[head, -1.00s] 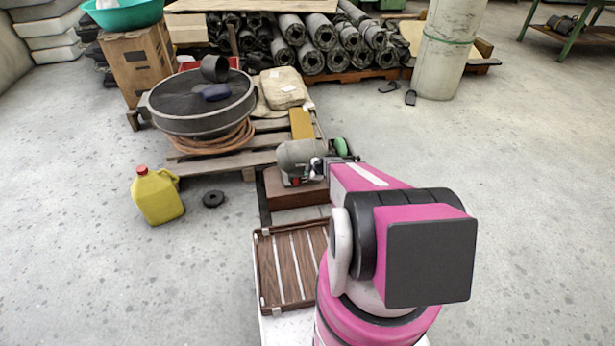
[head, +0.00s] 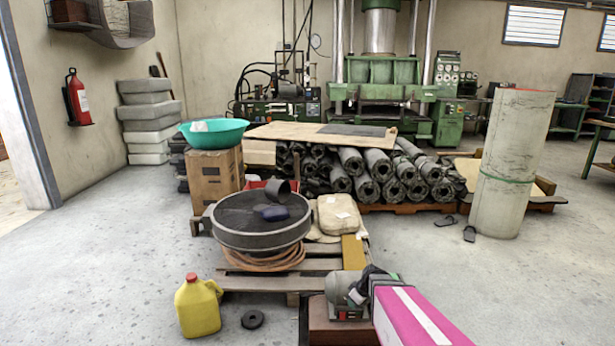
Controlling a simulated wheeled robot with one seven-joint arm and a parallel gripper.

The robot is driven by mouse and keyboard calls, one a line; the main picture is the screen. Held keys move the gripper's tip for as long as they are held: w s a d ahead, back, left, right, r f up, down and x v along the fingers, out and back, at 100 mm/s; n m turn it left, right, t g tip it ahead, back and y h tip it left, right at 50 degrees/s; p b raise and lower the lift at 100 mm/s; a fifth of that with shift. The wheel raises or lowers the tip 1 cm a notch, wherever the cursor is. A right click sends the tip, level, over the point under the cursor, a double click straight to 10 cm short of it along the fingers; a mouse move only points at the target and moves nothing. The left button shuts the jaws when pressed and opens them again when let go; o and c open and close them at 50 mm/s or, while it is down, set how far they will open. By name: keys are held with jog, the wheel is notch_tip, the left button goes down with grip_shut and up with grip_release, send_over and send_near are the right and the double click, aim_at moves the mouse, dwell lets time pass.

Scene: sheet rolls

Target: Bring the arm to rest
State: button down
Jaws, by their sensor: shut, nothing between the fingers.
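My arm's pink link (head: 418,318) with a white stripe shows at the bottom of the head view, right of centre. It reaches forward from the lower edge. Its far end lies in front of or beside a grey-green motor-like machine (head: 345,291); I cannot tell whether they touch. My gripper is not visible; anything beyond the far end of the pink link is hidden.
The machine is by a reddish-brown block (head: 340,334). A wooden pallet (head: 262,282) bears a round dark sieve (head: 262,236). A yellow jug (head: 198,308) and a black ring (head: 253,319) are on the floor. A tall pale roll (head: 507,180) stands right.

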jog(key=s+d+r+m+g+h, duration=0.1)
jog(key=s+r+m+g+h, duration=0.1)
jog(key=s+r+m, duration=0.7)
notch_tip(320, 180, up, 3)
jog(key=shift+s+r+g+h, duration=0.1)
jog(key=shift+s+g+h, duration=0.2)
jog(key=shift+s+h, duration=0.75)
jog(key=shift+s, duration=0.15)
